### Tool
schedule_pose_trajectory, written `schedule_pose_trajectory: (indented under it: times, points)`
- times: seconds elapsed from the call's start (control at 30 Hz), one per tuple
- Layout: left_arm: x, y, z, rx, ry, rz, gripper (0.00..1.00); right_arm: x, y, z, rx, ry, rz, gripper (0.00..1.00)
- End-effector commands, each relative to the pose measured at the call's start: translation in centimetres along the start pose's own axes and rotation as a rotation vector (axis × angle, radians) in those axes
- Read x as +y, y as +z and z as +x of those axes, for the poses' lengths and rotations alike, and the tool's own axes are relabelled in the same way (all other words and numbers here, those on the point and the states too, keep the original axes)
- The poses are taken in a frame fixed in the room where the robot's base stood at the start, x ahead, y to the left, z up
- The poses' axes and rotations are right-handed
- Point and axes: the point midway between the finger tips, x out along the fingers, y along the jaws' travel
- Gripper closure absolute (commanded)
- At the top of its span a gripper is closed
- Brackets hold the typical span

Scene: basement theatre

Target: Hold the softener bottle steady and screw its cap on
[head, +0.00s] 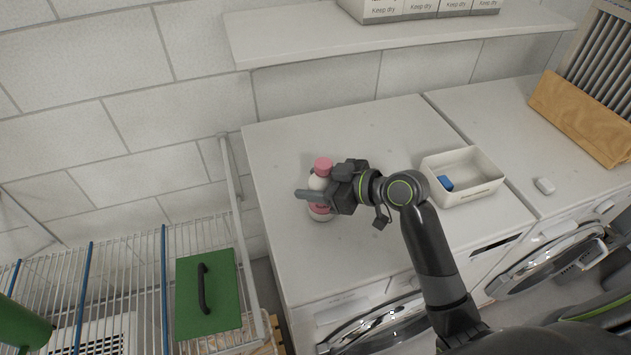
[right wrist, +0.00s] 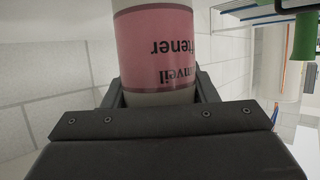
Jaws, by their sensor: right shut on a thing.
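The softener bottle (head: 320,213) stands upright on the white machine top, white with a pink label. The label also shows upside down in the right wrist view (right wrist: 158,45). A pink cap (head: 323,164) sits at the bottle's top; I cannot tell whether it is screwed tight. My right gripper (head: 316,195) is shut on the bottle's body from the right, with a finger on each side of it. The cap is outside the right wrist view. My left gripper is not in view.
A cream bin (head: 471,189) with a blue item (head: 445,183) stands to the right. A shelf (head: 380,35) with boxes hangs behind. The machine top (head: 285,150) around the bottle is clear.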

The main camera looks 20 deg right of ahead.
Motion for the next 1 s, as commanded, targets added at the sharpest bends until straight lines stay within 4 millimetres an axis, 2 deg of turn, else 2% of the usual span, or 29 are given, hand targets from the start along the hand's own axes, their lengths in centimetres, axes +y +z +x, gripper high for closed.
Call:
schedule_pose_trajectory:
  times: [0.17, 0.2, 0.37, 0.73, 0.87, 1.0]
  points:
    - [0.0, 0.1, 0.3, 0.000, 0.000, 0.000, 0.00, 0.0, 0.3, 0.1, 0.001, 0.000, 0.000, 1.00]
    - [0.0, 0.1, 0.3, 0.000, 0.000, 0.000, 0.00, 0.0, 0.3, 0.1, 0.000, 0.000, 0.000, 0.46]
    - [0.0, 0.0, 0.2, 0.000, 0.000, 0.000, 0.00, 0.0, 0.2, 0.1, 0.000, 0.000, 0.000, 0.26]
    - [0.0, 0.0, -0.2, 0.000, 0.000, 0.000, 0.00, 0.0, -0.2, -0.1, 0.000, 0.000, -0.001, 0.26]
    - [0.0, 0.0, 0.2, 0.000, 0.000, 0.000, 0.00, 0.1, 0.1, -1.4, -0.002, 0.003, -0.003, 0.26]
    - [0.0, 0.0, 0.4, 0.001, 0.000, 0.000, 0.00, 0.1, 0.1, -3.7, -0.004, 0.003, -0.006, 0.26]
